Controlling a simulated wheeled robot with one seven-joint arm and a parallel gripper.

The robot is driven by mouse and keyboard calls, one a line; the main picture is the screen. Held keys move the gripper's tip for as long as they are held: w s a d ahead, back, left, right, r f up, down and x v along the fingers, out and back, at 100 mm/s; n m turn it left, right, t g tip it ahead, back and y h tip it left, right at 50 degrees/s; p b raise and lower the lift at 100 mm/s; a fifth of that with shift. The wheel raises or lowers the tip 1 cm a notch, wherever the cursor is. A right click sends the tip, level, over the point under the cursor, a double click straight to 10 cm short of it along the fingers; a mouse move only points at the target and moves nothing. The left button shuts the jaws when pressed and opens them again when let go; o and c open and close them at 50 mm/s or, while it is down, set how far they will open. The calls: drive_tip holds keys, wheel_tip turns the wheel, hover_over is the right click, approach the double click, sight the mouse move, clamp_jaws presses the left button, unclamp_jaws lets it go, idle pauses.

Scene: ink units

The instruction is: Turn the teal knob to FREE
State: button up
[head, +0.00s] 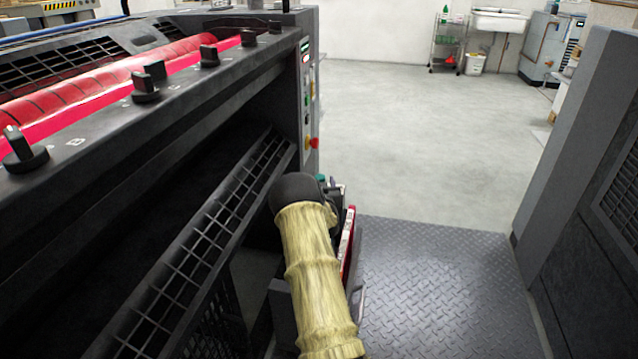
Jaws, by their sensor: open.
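A small teal piece (321,178), which may be the top of the teal knob, shows just beyond the black end of my wrist. Its pointer and any FREE marking are hidden or too small to read. My gripper (335,190) is only partly in view past the wrist, close to the teal piece, low beside the right end of the ink unit. Its fingers are mostly hidden behind my yellow-sleeved arm. I cannot tell whether it touches the teal piece. It appears open and nothing shows held in it.
Several black knobs (146,88) line the ink unit's top rail, beside the red ink roller (150,72). A control panel with a red button (314,143) is on the unit's end. A grey cabinet (590,200) stands right. The tread-plate floor (430,285) between is clear.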

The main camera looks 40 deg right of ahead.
drive_tip(key=w+d+f+b, duration=0.2)
drive_tip(key=w, duration=0.1)
drive_tip(key=w+d+f+b, duration=0.1)
drive_tip(key=w+b, duration=0.1)
drive_tip(key=shift+w+d, duration=0.1)
drive_tip(key=shift+d, duration=0.15)
drive_tip(key=shift+w+d+b, duration=0.35)
drive_tip(key=shift+w+b, duration=0.05)
drive_tip(key=shift+w, duration=0.2)
drive_tip(key=shift+r, duration=0.1)
drive_tip(key=c, duration=1)
